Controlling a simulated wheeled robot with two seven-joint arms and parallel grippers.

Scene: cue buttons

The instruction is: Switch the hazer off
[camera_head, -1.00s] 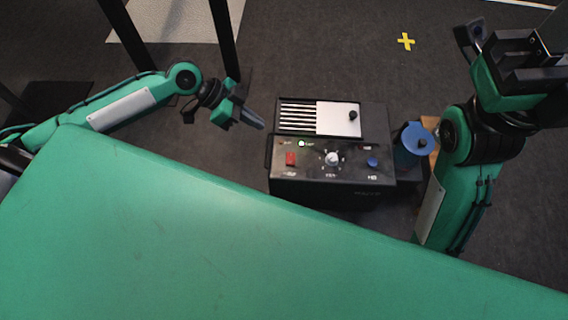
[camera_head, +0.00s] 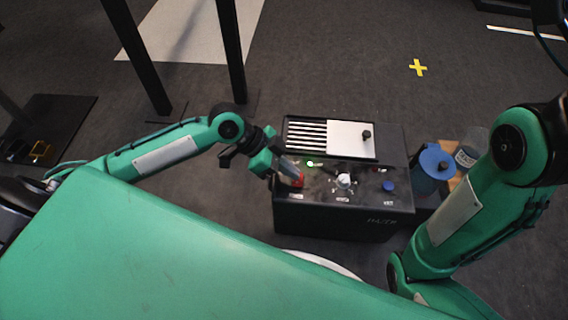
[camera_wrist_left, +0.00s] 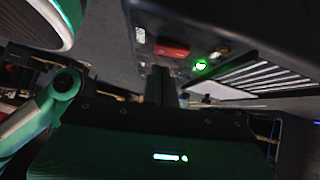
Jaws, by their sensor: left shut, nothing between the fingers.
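The hazer (camera_head: 330,222) is a black box with a control panel on top. A red switch (camera_head: 292,181) sits at the panel's left, a green light (camera_head: 310,163) is lit behind it, and a white knob (camera_head: 345,181) and a blue button (camera_head: 389,186) are to the right. My left gripper (camera_head: 291,172) is shut and empty, its tips at or just above the red switch; contact cannot be told. The left wrist view also shows the red switch (camera_wrist_left: 171,50) and the lit green light (camera_wrist_left: 200,65) beyond the fingers (camera_wrist_left: 160,84). My right gripper is out of view.
Black posts (camera_head: 231,50) rise at the back left. A yellow cross (camera_head: 417,68) marks open floor.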

